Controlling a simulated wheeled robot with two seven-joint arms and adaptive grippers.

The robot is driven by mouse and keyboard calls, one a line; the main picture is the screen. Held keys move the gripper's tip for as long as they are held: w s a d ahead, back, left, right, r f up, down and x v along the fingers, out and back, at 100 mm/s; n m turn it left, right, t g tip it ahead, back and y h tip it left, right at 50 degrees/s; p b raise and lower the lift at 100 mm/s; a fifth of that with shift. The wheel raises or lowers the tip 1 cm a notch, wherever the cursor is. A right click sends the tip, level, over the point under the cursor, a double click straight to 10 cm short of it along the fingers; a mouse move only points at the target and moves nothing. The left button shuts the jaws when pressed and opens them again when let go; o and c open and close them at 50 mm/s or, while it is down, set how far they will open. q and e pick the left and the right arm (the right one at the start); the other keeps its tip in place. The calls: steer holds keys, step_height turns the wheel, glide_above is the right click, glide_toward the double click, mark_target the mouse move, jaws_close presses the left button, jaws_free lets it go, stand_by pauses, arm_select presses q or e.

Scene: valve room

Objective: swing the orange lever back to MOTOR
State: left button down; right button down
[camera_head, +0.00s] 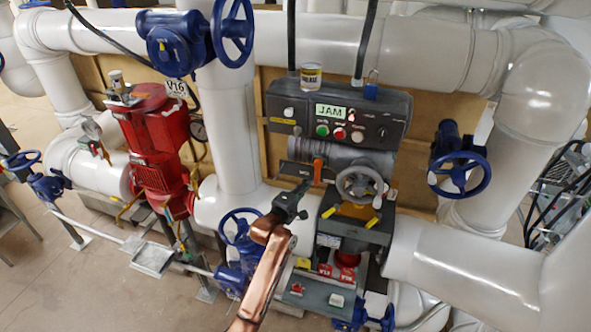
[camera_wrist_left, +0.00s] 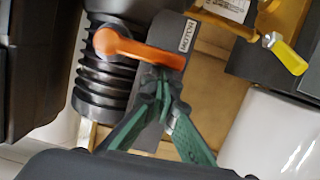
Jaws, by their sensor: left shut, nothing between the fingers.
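The orange lever (camera_head: 318,171) sits on a dark plate at the front of the valve actuator, left of the grey handwheel (camera_head: 361,184). In the left wrist view the orange lever (camera_wrist_left: 140,50) runs from its round pivot to a tip close to the MOTOR label (camera_wrist_left: 187,36). My left gripper (camera_head: 302,188) is shut and empty, just below the lever. In the left wrist view its green fingertips (camera_wrist_left: 163,74) meet right beside the lever's outer half. I cannot tell whether they touch it. My right gripper is not in view.
A control box (camera_head: 337,108) with a JAM display and buttons is above the lever. A grease can (camera_head: 311,79) and blue padlock (camera_head: 371,87) are on it. White pipes surround the actuator.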

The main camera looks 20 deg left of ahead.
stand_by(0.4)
arm_select(q)
steer(key=shift+a, duration=0.45)
steer(key=a, duration=0.3)
steer(key=shift+w+a+p, duration=0.1)
steer(key=shift+p, duration=0.2)
steer(key=b, duration=0.2)
glide_toward(305, 171)
steer(key=v, duration=0.6)
steer(key=shift+f, duration=0.15)
steer(key=shift+f, duration=0.1)
